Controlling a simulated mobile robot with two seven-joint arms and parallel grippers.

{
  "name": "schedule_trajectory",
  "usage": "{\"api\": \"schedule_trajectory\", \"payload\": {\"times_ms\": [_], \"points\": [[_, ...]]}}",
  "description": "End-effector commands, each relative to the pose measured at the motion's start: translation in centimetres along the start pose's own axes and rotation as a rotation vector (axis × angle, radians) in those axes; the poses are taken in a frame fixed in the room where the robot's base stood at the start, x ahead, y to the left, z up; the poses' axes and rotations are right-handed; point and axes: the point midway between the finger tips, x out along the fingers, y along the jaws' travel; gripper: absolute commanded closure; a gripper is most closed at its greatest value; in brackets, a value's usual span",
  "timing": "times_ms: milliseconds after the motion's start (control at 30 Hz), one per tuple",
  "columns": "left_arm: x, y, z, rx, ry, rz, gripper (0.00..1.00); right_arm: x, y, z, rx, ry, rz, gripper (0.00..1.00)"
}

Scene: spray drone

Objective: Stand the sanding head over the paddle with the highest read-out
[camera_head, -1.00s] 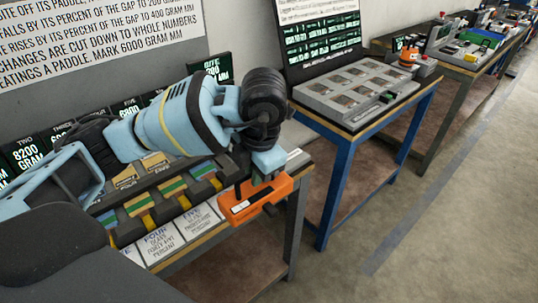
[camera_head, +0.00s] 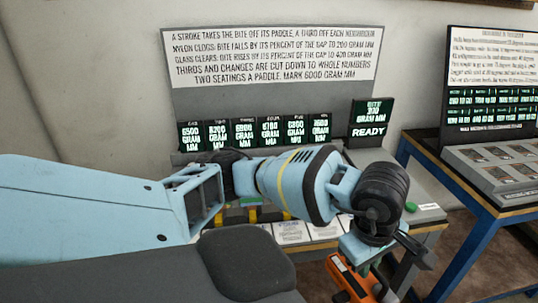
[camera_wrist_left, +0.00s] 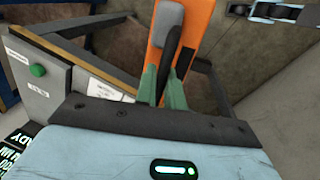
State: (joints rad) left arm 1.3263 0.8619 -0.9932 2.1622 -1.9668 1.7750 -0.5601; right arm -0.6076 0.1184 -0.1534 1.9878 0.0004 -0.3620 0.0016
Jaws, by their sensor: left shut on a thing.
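My left gripper (camera_head: 376,279) is shut on the orange sanding head (camera_head: 345,278), held off the bench's front right edge. In the left wrist view, the green fingers (camera_wrist_left: 165,92) close on the dark grip of the orange body (camera_wrist_left: 205,25). Several paddles with yellow and green parts (camera_head: 252,214) lie in a row on the bench, mostly hidden behind my left arm. Dark read-outs stand behind them; the second from the left (camera_head: 218,133) appears highest, at 8200 gram mm. My right gripper is out of view.
A separate bite panel (camera_head: 371,122) reads READY. A rule board (camera_head: 275,55) stands above the read-outs. White cards (camera_head: 290,232) lie along the bench front, and a green button (camera_head: 410,207) is at its right. A blue-framed table (camera_head: 480,215) stands right.

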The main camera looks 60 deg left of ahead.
Motion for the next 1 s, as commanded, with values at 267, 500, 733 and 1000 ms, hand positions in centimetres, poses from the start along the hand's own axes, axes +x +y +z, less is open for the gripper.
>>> {"api": "schedule_trajectory", "payload": {"times_ms": [267, 500, 733, 1000], "points": [[0.6, -1.7, 0.6, 0.508, -0.087, 0.001, 1.0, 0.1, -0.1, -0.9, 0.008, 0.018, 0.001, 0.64], [1.1, -3.2, 1.0, 0.941, -0.162, 0.003, 1.0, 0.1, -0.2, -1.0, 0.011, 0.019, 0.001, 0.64], [1.3, -4.3, 1.4, 1.276, -0.228, 0.015, 1.0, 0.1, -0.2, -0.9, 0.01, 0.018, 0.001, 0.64], [1.4, -4.8, 1.6, 1.435, -0.261, 0.026, 1.0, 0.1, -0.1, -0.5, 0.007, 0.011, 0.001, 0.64]]}}
